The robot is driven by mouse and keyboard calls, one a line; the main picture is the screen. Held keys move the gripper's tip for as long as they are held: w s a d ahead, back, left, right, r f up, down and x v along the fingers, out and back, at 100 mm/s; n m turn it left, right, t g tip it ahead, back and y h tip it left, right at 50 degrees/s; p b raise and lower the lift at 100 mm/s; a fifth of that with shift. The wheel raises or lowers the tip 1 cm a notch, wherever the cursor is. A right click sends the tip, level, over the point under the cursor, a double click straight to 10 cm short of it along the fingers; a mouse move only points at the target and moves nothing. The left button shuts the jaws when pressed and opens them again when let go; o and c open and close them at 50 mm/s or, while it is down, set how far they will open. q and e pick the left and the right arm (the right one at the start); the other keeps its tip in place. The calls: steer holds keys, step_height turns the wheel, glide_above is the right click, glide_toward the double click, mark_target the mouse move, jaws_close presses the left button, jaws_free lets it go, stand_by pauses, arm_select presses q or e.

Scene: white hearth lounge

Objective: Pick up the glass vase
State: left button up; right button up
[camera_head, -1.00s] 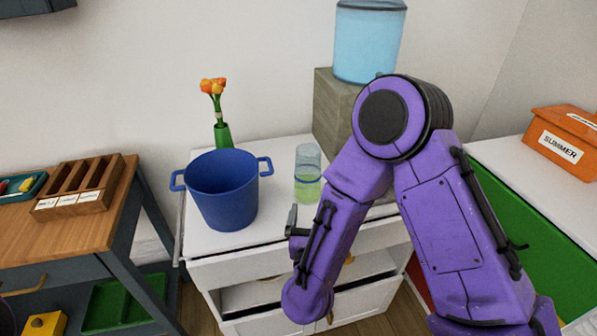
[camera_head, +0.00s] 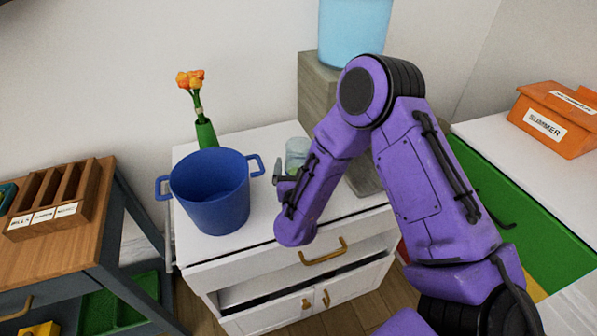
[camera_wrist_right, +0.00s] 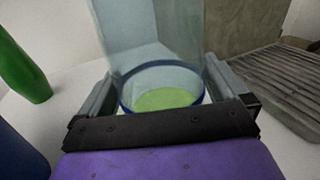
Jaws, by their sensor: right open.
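The glass vase (camera_head: 297,147) is a clear, upright cylinder with a blue ring and green in its lower part. It stands on the white cabinet top (camera_head: 262,215), partly hidden behind my right arm in the head view. In the right wrist view the vase (camera_wrist_right: 160,45) rises between the two fingers of my right gripper (camera_wrist_right: 162,88). The gripper is open, with one finger on each side of the glass; I cannot tell whether either touches it. In the head view the right gripper (camera_head: 281,170) is beside the vase. My left gripper is not in view.
A blue pot (camera_head: 212,195) stands close left of my right gripper. A green vase with orange flowers (camera_head: 206,134) is behind the pot. A grey-brown block (camera_head: 318,90) carrying a blue water container (camera_head: 352,32) stands at the back right. An orange box (camera_head: 555,120) is far right.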

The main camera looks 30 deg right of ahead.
steer(key=shift+w+d, duration=0.1)
steer(key=c, duration=1.4)
